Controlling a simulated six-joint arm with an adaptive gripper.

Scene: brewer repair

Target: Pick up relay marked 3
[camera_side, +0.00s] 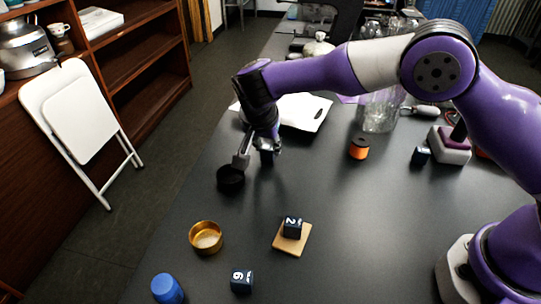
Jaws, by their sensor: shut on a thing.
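My gripper (258,153) points down over the left middle of the dark table. It is shut on a small dark block (266,157), partly hidden by the fingers. No number can be read on it. A dark relay marked 2 (292,228) sits on a small wooden square (290,243) nearer the front. A dark relay marked 6 (242,280) stands on the table near the front edge of the picture. Another small dark block (421,156) is beside a white and purple device (449,146) at the right; its marking cannot be read.
A black round cup (230,178) is just below left of my gripper. A brass bowl (206,238) and a blue cap (166,288) stand at front left. An orange spool (359,148), a clear jar (380,112) and a white board (300,112) lie farther back. The table's centre is clear.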

